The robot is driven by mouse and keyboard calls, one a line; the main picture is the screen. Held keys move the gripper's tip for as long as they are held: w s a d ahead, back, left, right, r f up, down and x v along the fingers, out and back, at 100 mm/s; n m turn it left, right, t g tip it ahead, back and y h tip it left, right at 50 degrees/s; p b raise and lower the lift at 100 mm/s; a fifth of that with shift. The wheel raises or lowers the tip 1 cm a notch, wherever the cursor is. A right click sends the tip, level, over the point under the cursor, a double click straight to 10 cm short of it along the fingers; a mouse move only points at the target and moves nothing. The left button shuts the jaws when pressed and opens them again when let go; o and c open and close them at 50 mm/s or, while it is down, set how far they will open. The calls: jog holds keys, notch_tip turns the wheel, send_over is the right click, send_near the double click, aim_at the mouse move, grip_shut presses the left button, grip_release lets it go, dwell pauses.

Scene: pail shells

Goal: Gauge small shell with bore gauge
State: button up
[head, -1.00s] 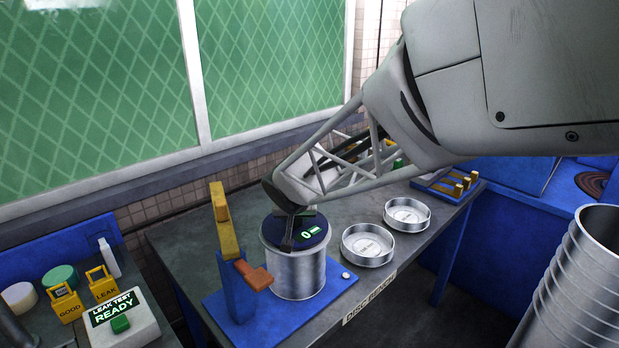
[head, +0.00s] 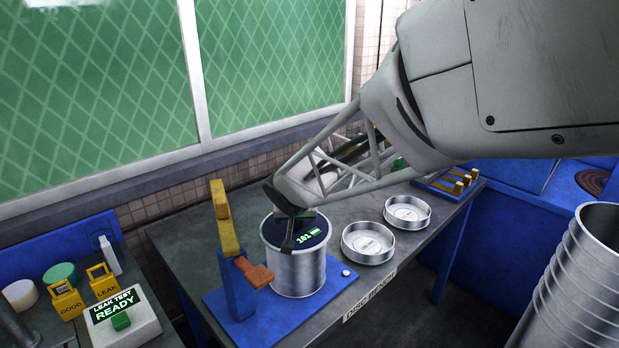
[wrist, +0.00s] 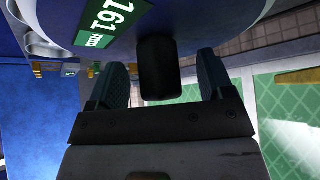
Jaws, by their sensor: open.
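The small shell (head: 297,272), a silver metal cylinder, stands upright on a blue base plate. The bore gauge (head: 313,236), a dark blue disc with a green display, sits in its open top. In the wrist view the gauge (wrist: 190,22) reads 161 mm. Its black handle (wrist: 158,70) stands between my fingers, with gaps on both sides. My gripper (head: 290,218) is open around the handle, just above the gauge; it also shows in the wrist view (wrist: 160,85). The gauge's underside is hidden inside the shell.
A yellow and blue post (head: 230,250) with an orange arm stands close left of the shell. Two shallow metal dishes (head: 368,243) (head: 407,212) lie to the right. A leak test box (head: 122,318) is at left, and a stack of ribbed pails (head: 580,290) at right.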

jog(key=v, duration=0.7)
jog(key=shift+s+r, duration=0.2)
jog(key=shift+r, duration=0.1)
jog(key=shift+d, duration=0.1)
dwell(0.8)
jog(key=s+d+r+m+g+h, duration=0.1)
jog(key=s+d+r+g, duration=0.1)
jog(key=s+d, duration=1.2)
jog(key=s+d+f+g, duration=0.2)
jog(key=s+d, duration=0.8)
jog(key=s, duration=0.3)
jog(key=shift+s+g, duration=0.25)
jog(key=shift+g, duration=0.05)
dwell(3.1)
